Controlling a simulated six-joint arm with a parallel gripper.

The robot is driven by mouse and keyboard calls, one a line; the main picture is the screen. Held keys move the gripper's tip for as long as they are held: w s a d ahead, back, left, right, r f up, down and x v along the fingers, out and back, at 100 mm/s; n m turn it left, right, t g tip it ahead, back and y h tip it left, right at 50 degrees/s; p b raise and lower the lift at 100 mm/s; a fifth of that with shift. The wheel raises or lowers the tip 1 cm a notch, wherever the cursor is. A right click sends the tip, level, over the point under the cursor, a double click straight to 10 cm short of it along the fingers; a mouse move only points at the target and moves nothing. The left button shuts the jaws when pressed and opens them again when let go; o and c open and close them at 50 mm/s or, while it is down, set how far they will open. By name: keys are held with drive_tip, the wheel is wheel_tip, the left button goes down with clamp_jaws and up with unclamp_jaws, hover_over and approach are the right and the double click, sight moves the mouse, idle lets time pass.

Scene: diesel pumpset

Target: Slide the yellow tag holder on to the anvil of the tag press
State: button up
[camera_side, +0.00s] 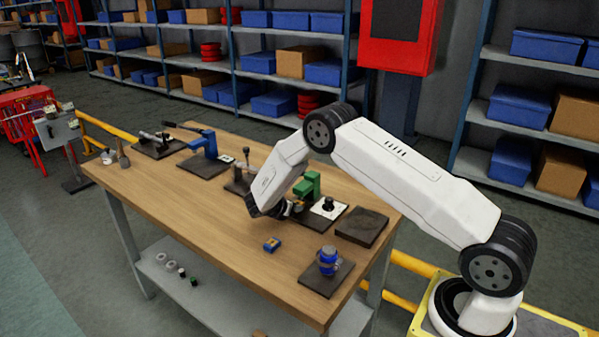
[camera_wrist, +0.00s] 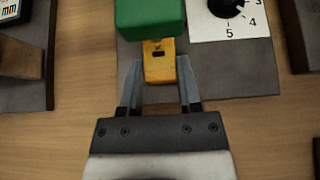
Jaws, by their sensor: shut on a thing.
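The yellow tag holder (camera_wrist: 159,70) is between the fingers of my gripper (camera_wrist: 159,75) in the wrist view, with a small dark slot on its top. My gripper is shut on it. The far end of the holder meets or lies under the front edge of the green head of the tag press (camera_wrist: 150,18); the anvil is hidden, so I cannot tell how far on it the holder is. In the side view the green press (camera_side: 308,186) stands on a dark base just right of my gripper (camera_side: 284,212), and the holder is mostly hidden there.
A white plate with a numbered dial (camera_wrist: 232,12) is right of the press. A bare dark plate (camera_side: 362,225) lies further right. A blue item (camera_side: 328,261) on a plate and a small blue-yellow block (camera_side: 271,244) are nearer the front. Other fixtures stand at the left.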

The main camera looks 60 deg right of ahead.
drive_tip(key=shift+d, duration=0.75)
drive_tip(key=shift+d, duration=0.1)
drive_tip(key=shift+f, duration=0.15)
idle(0.8)
drive_tip(key=o, duration=1)
drive_tip(key=shift+v, duration=3.05)
